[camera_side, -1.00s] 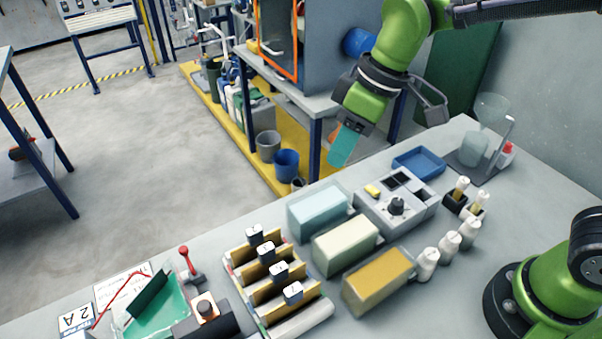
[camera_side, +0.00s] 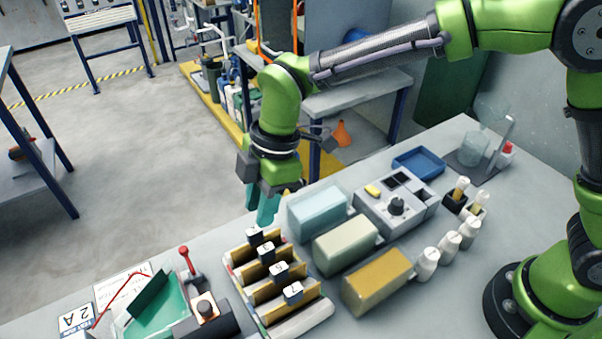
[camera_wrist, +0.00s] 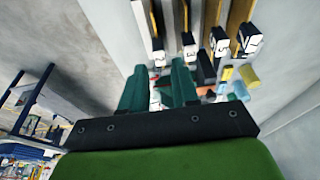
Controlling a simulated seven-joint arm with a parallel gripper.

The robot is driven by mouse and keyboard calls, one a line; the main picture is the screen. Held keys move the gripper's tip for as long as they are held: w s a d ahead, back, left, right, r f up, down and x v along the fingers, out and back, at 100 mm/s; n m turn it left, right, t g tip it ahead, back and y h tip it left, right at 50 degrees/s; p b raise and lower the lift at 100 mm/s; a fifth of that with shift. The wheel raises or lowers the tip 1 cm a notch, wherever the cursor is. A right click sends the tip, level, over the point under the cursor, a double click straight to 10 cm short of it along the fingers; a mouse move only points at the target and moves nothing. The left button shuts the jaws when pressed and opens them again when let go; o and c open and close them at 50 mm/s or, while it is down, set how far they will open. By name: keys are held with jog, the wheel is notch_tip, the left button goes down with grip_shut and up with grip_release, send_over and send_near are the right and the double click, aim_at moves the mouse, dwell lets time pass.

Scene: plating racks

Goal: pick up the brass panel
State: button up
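Several brass-coloured panels (camera_side: 254,272) stand side by side in a rack (camera_side: 303,321) at the front of the bench, each with a black-and-white numbered clip at one end. I cannot tell which one is the brass panel of the task. The panels show as long strips in the wrist view (camera_wrist: 212,12), with their clips toward my gripper. My gripper (camera_side: 261,207) points down with teal fingers just behind the rack's far end, above the clips. In the wrist view (camera_wrist: 158,85) its fingers stand apart, with no panel between them.
Right of the rack stand a blue tank (camera_side: 318,208), a pale tank (camera_side: 346,243) and a tank with a yellow top (camera_side: 378,278). A red-handled lever (camera_side: 187,258) and green tray (camera_side: 160,308) stand left. White bottles (camera_side: 427,263) stand farther right.

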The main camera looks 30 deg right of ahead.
aim_at(254, 229)
jog(key=x, duration=0.8)
jog(key=shift+a, duration=0.15)
grip_shut()
